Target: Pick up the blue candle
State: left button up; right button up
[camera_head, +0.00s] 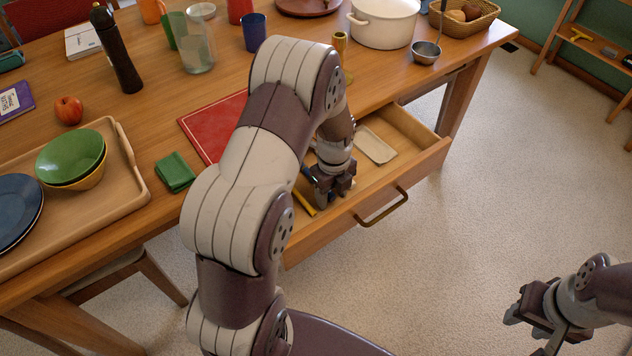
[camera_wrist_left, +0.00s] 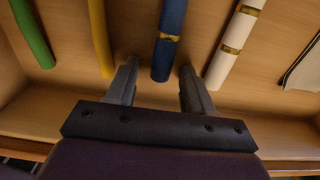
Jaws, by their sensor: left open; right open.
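The blue candle (camera_wrist_left: 172,30) has a gold band and lies in the open drawer, in the middle of the left wrist view. Its near end lies between the two fingertips of my left gripper (camera_wrist_left: 158,75) as seen there, with a gap on each side. I cannot tell how far above it the fingers are. My left gripper (camera_head: 330,194) is open and points down into the drawer in the head view, where it and the arm hide most of the candles. My right gripper (camera_head: 527,312) is open and empty, over the carpet at the lower right.
A yellow candle (camera_wrist_left: 99,35) and a green candle (camera_wrist_left: 33,35) lie left of the blue one; a white candle with gold bands (camera_wrist_left: 233,45) lies right. The drawer (camera_head: 425,160) also holds a pale flat item (camera_head: 375,146). The table (camera_head: 225,92) is crowded.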

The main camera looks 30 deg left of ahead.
pick_arm(q)
jog(key=shift+r, duration=0.15)
grip_shut()
